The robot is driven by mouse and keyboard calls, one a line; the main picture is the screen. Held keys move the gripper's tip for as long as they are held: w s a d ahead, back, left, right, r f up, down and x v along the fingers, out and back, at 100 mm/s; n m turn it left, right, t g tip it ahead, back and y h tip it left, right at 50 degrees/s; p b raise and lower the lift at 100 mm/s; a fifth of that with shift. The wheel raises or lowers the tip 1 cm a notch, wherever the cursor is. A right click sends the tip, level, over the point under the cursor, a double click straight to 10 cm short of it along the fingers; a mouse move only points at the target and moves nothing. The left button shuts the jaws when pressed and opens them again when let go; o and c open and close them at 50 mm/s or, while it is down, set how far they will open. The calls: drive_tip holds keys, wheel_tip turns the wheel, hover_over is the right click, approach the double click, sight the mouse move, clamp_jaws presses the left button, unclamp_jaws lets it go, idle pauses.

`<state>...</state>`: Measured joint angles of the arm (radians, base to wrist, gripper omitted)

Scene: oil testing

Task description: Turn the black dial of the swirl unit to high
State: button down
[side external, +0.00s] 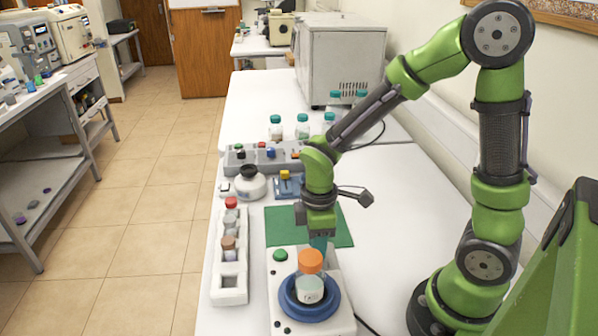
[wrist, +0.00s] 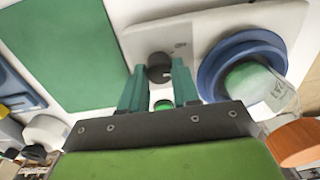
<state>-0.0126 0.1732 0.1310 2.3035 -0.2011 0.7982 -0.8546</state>
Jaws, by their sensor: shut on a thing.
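The swirl unit is a white box (side external: 275,292) at the near end of the bench; it also shows in the wrist view (wrist: 205,28). Its black dial (wrist: 160,67) sits between the teal fingertips of my gripper (wrist: 159,74), which is shut on it. In the side view the dial is hidden behind my gripper (side external: 319,242) and the bottle. A blue round holder (side external: 309,309) on the unit carries a clear bottle (side external: 310,289) with an orange cap (side external: 310,261). A green button (side external: 280,255) is on the unit's left. The dial's setting marks are too small to read.
A green mat (side external: 282,226) lies just behind the unit. A white rack (side external: 229,284) with several capped vials stands to its left. A grey box with knobs (side external: 240,158), a white round device (side external: 250,187) and several bottles (side external: 302,129) stand farther back. The bench right of the mat is clear.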

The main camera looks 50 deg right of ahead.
drive_tip(key=m, duration=0.4)
drive_tip(key=shift+m, duration=0.3)
drive_tip(key=m, duration=0.3)
drive_tip(key=shift+d+m, duration=0.1)
drive_tip(key=shift+m, duration=0.3)
drive_tip(key=m, duration=0.3)
drive_tip(key=shift+m, duration=2.1)
drive_tip(key=c, duration=0.8)
unclamp_jaws()
drive_tip(key=r, duration=1.7)
drive_tip(key=shift+s+d, duration=0.2)
drive_tip(key=shift+d, duration=0.1)
